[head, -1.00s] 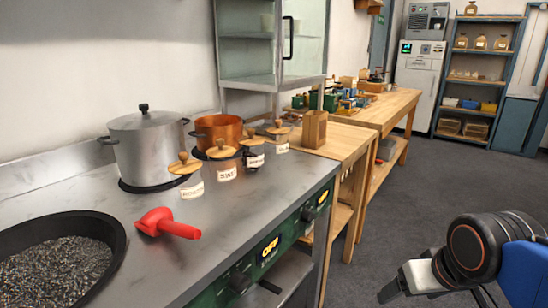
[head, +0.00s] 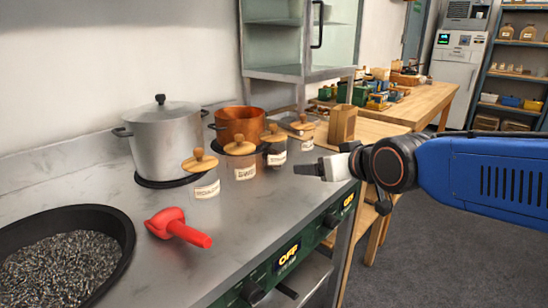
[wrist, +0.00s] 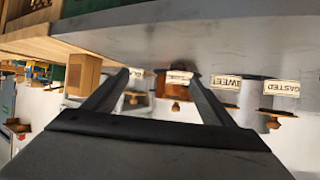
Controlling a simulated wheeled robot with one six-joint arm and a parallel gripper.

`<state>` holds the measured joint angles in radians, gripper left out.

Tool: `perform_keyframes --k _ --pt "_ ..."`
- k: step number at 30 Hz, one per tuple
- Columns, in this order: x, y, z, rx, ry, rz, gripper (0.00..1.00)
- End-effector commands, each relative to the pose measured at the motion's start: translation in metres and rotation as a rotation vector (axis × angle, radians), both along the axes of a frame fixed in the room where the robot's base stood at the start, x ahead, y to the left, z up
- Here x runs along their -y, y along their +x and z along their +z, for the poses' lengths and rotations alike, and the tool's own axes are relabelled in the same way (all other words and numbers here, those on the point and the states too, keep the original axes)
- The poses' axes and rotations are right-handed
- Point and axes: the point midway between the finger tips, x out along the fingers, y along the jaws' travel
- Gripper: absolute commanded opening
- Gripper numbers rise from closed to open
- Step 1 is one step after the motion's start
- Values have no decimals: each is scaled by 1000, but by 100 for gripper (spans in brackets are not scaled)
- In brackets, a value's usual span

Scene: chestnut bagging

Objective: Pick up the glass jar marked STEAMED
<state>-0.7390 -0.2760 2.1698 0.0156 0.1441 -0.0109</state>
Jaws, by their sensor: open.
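Several glass jars with wooden lids and white labels stand in a row on the steel counter. The nearest jar (head: 207,187) has a label that seems to read ROASTED, and the one behind it (head: 244,172) seems to read SWEET. The labels of the third jar (head: 277,158) and the farthest jar (head: 307,144) are too small to read, so I cannot tell which is STEAMED. My gripper (head: 304,169) is open and empty at the counter's front edge, right of the jars. In the wrist view, the third jar's label (wrist: 179,76) shows between my fingers.
A steel pot (head: 165,140) and a copper pot (head: 238,123) stand behind the jars. A red scoop (head: 178,227) lies near a dark pan (head: 124,250) in front. A wooden box (head: 342,123) stands beyond the farthest jar.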

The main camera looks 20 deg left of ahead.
Motion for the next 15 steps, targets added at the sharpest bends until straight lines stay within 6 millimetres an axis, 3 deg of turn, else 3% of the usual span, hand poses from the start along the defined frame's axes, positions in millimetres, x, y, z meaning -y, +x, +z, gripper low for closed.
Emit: perform_keyframes --k 1,4,10,15 --pt "-19 -2 4 14 13 27 78" --pt "-44 -5 11 38 36 58 78" --pt "-65 -4 13 53 52 79 78" --pt "-79 10 4 53 52 78 78"
